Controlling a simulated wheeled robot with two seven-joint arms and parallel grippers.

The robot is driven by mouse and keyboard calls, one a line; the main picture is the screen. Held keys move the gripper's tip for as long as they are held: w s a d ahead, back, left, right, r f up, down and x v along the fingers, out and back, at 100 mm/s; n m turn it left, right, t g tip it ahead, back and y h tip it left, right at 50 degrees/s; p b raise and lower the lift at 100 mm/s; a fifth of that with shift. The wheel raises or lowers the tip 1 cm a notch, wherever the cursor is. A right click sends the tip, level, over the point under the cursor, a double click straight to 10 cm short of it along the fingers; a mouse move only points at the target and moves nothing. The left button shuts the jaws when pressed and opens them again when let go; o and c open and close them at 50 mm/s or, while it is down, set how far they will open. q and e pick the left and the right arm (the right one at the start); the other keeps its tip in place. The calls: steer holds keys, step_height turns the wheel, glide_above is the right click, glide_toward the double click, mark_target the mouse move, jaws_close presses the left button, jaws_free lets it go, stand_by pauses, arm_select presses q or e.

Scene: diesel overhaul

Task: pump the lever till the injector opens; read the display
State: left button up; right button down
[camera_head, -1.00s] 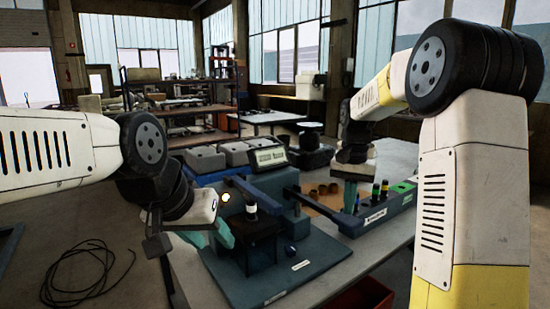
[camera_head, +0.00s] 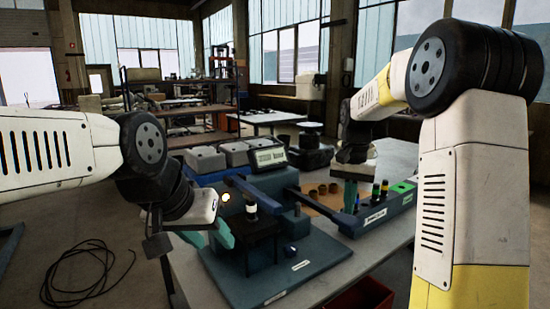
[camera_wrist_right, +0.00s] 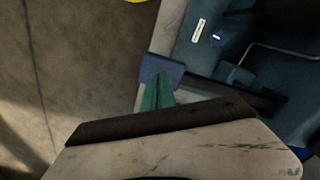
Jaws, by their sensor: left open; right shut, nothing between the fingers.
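The blue tester (camera_head: 273,275) stands on the bench, with its display unit (camera_head: 268,158) at the back; its reading is too small to make out. The injector (camera_head: 250,206) stands upright in a dark stand at the tester's front. The lever (camera_head: 318,203) reaches out to the right. My right gripper (camera_head: 350,196) is shut with nothing between its fingers, at the lever's outer end. In the right wrist view its teal fingertips (camera_wrist_right: 158,92) are against or just over the blue lever end (camera_wrist_right: 161,70); contact is unclear. My left gripper (camera_head: 222,234) is open, just left of the injector stand.
A tray with coloured parts (camera_head: 376,216) lies right of the lever. Grey bins (camera_head: 205,159) line the bench's back. A red box (camera_head: 362,298) is below the front edge. A black cable (camera_head: 88,270) lies on the floor.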

steer(key=shift+f, duration=4.1)
steer(key=shift+s+d+r, duration=0.1)
steer(key=shift+s+r, duration=0.05)
steer(key=shift+r, duration=3.95)
steer(key=shift+r, duration=1.95)
